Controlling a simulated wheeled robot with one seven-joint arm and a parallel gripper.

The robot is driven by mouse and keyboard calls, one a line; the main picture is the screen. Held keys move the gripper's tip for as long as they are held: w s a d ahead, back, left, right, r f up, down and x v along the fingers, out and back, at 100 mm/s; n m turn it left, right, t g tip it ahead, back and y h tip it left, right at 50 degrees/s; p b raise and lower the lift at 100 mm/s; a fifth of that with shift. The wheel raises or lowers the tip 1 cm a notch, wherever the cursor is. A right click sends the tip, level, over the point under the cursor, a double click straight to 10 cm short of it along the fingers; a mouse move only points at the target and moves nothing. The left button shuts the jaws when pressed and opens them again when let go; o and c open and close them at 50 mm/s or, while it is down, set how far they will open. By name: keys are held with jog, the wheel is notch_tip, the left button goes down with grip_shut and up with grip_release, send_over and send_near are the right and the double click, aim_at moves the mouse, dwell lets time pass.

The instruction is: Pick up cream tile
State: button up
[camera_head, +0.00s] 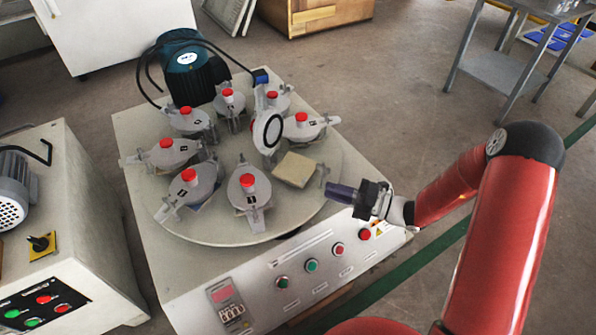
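The cream tile (295,169) is a small square block. It lies on the round grey turntable (232,234) of the testing machine, towards its right side. My gripper (333,191) is to the right of the tile and a little nearer the camera, apart from it in the picture. It points left. The fingers show as one dark shape seen from the side, so I cannot tell whether they are open or shut. I see nothing held in it.
Several grey clamps with red knobs (248,182) ring the turntable. A dark motor (188,62) is at the back. The front panel has buttons (311,265). Another machine (70,230) stands at left.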

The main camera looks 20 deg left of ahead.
aim_at(314, 192)
jog(key=a, duration=0.4)
jog(key=a+b, duration=0.1)
jog(key=a, duration=0.1)
jog(key=shift+w+a+f, duration=0.1)
jog(key=shift+w, duration=0.25)
jog(key=shift+c, duration=0.5)
grip_shut()
